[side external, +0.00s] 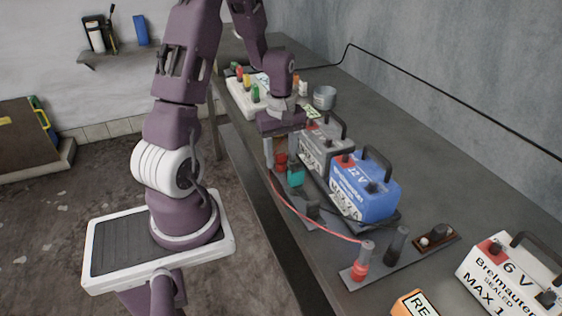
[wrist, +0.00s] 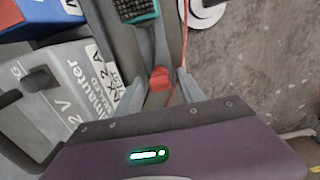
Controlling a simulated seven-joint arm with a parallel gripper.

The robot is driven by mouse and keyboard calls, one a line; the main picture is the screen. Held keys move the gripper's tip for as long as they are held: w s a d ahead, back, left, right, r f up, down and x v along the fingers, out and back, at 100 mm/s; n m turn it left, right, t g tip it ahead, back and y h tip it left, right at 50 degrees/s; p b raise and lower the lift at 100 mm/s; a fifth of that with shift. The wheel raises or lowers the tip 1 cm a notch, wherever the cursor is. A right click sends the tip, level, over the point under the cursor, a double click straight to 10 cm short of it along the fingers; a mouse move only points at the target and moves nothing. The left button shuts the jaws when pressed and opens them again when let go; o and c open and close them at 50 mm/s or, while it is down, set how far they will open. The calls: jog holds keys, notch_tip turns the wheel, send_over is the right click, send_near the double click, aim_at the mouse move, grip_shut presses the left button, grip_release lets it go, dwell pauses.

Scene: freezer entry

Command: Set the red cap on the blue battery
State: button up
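The blue battery (side external: 365,190), with a black handle and a red patch at one top corner, stands on a dark tray along the bench. Part of its blue side shows at the top left of the wrist view (wrist: 32,18). A red cap (side external: 281,159) is low at the bench's front edge, beside the grey battery. In the wrist view the red cap (wrist: 160,79) lies between my fingertips, with a gap on each side. My gripper (side external: 282,154) points down around it, open; it also shows in the wrist view (wrist: 162,82).
A grey battery (side external: 318,150) stands close beside my gripper. A teal brush (side external: 296,175) lies just in front of it. A red cable (side external: 310,222) runs along the front edge to a red plug (side external: 361,263). A white battery (side external: 510,275) stands at the right.

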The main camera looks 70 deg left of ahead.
aim_at(281, 154)
grip_shut()
notch_tip(281, 154, up, 14)
dwell(0.8)
jog(key=w+d+m, duration=0.2)
jog(key=w+d, duration=0.1)
jog(key=d, duration=0.1)
jog(key=w+d+r+m, duration=0.1)
jog(key=w+d+m, duration=0.1)
jog(key=w+d, duration=0.2)
jog(key=w+d+m, duration=0.2)
jog(key=w+d, duration=0.1)
jog(key=d, duration=0.1)
jog(key=shift+w+d+r, duration=0.25)
jog(key=shift+d+r, duration=0.05)
jog(key=shift+r, duration=0.05)
